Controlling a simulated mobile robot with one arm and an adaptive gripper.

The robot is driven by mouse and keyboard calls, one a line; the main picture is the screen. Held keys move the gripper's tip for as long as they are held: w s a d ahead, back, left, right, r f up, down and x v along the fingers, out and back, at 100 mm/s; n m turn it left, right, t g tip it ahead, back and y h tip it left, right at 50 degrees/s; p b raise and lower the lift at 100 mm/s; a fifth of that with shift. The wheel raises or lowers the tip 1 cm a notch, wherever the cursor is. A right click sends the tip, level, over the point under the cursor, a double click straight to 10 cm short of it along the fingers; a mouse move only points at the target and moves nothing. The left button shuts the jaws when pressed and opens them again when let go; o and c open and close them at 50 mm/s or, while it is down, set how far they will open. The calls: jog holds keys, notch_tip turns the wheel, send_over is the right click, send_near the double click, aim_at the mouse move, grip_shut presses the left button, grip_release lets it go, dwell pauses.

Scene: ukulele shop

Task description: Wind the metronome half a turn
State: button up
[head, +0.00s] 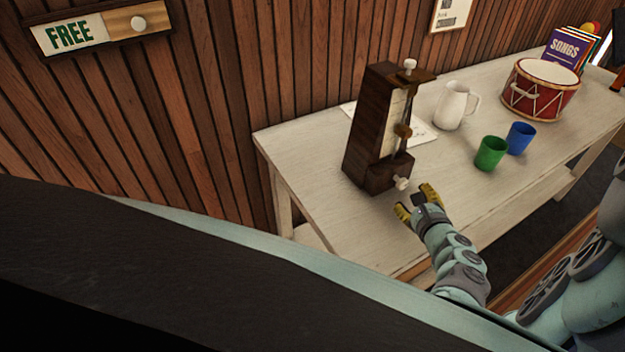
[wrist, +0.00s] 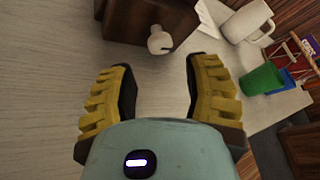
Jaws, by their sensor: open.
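The metronome (head: 375,135) is a dark wooden tapered box standing upright on the pale table (head: 310,170). A white winding key (head: 402,183) sticks out low on its side, and a white knob (head: 410,65) sits at its top. My gripper (head: 416,194) is open and empty, just in front of the key and apart from it. In the wrist view, the key (wrist: 159,42) shows beyond and between the two yellow fingers (wrist: 160,75), with the lower part of the metronome (wrist: 135,18) behind it. The metronome's top is out of the wrist view.
A white jug (head: 452,105), a green cup (head: 490,153), a blue cup (head: 519,138) and a red drum (head: 540,90) stand to the right on the table. A paper sheet (head: 424,134) lies behind the metronome. The table front near my gripper is clear.

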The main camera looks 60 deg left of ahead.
aim_at(403, 185)
jog(key=b+x, duration=0.3)
jog(key=x, duration=0.5)
jog(key=shift+s+f+b, duration=0.15)
jog(key=shift+b, duration=0.15)
jog(key=shift+a, duration=0.15)
jog(key=shift+o, duration=0.4)
grip_shut()
